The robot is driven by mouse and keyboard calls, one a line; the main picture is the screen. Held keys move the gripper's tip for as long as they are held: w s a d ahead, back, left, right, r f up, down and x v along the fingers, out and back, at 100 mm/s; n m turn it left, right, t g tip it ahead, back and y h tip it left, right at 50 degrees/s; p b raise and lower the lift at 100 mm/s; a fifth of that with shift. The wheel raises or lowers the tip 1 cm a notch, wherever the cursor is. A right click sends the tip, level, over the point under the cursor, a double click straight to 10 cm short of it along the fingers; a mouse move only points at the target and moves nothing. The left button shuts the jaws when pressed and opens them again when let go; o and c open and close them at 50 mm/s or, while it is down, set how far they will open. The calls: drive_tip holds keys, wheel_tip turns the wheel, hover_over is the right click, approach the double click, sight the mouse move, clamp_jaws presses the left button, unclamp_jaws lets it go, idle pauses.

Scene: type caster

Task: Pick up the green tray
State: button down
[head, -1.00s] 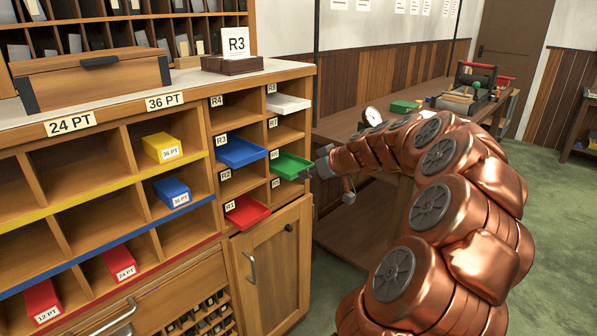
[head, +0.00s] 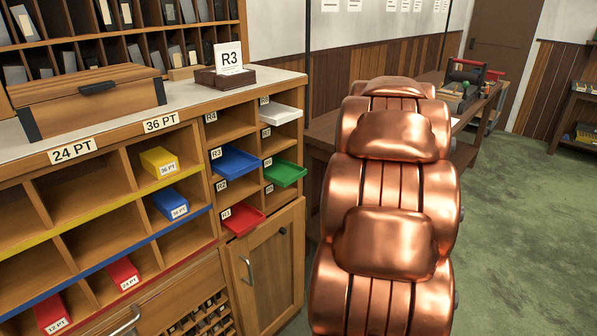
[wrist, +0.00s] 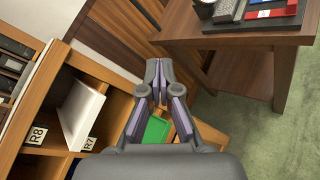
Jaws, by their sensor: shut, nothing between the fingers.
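The green tray (head: 286,173) sticks partly out of its slot in the right-hand column of the rack, below the white tray. In the wrist view the green tray (wrist: 156,131) shows behind and between my fingers, partly covered by them. My gripper (wrist: 158,78) is shut and empty, its fingertips together. It is apart from the tray. In the head view the gripper is hidden behind my copper arm.
A white tray (head: 280,113) sits above, a blue tray (head: 235,162) to the left and a red tray (head: 242,218) lower left. A wooden bench (wrist: 240,65) stands to the rack's right. Green floor is free at right.

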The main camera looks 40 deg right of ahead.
drive_tip(key=s+a+f+n+g+y+p, duration=0.25)
drive_tip(key=a+f+n+y, duration=0.55)
drive_tip(key=a+f+n, duration=0.55)
drive_tip(key=p, duration=0.3)
approach(294, 178)
wheel_tip(294, 178, down, 5)
drive_tip(key=w, duration=0.2)
drive_tip(key=shift+w+d+f+p, duration=0.1)
drive_tip(key=shift+w+d+p, duration=0.1)
drive_tip(key=shift+w, duration=0.3)
drive_tip(key=shift+w+d+f+p, duration=0.1)
drive_tip(key=shift+w+d, duration=0.1)
drive_tip(key=shift+w, duration=0.3)
drive_tip(key=shift+w+d+b, duration=0.2)
drive_tip(key=shift+w+b, duration=0.2)
drive_tip(key=shift+w, duration=0.1)
drive_tip(key=shift+w+a, duration=0.1)
drive_tip(key=shift+w, duration=0.2)
drive_tip(key=shift+f, duration=0.1)
